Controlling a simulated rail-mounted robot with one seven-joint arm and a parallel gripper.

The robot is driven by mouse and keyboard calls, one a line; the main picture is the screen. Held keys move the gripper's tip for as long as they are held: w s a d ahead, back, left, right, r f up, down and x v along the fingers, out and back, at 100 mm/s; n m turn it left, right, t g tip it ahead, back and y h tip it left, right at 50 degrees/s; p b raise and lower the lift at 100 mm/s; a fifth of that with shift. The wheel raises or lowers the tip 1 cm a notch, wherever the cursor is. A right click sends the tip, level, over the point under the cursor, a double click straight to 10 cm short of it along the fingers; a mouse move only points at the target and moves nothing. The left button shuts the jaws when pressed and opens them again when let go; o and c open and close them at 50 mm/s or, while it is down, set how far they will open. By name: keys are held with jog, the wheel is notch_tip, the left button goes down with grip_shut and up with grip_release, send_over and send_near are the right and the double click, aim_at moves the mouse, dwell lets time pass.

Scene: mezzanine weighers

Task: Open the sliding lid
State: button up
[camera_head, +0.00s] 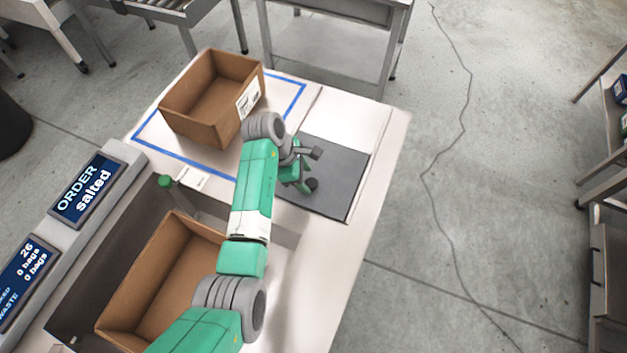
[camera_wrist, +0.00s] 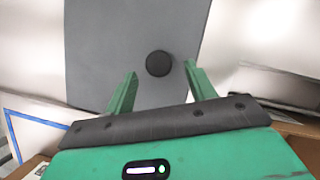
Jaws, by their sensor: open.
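The sliding lid (camera_head: 343,168) is a flat dark grey panel set in the white worktop, right of my arm. It fills the upper middle of the wrist view (camera_wrist: 110,40). Its round black knob (camera_head: 312,184) also shows in the wrist view (camera_wrist: 158,63), between and slightly beyond the two green fingers. My gripper (camera_wrist: 160,73) is open and empty, pointing down over the lid; it shows partly in the head view (camera_head: 301,186). I cannot tell how high the fingertips are above the lid. My arm hides the lid's left part in the head view.
An empty cardboard box (camera_head: 190,133) stands inside a blue tape outline (camera_head: 170,149) at the back. Another box (camera_head: 135,293) sits in a recess at the front left. A display reads "ORDER salted" (camera_head: 87,191). White worktop (camera_head: 378,150) lies clear beside the lid.

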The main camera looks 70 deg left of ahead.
jog(key=shift+x, duration=1.4)
jog(key=shift+c, duration=0.4)
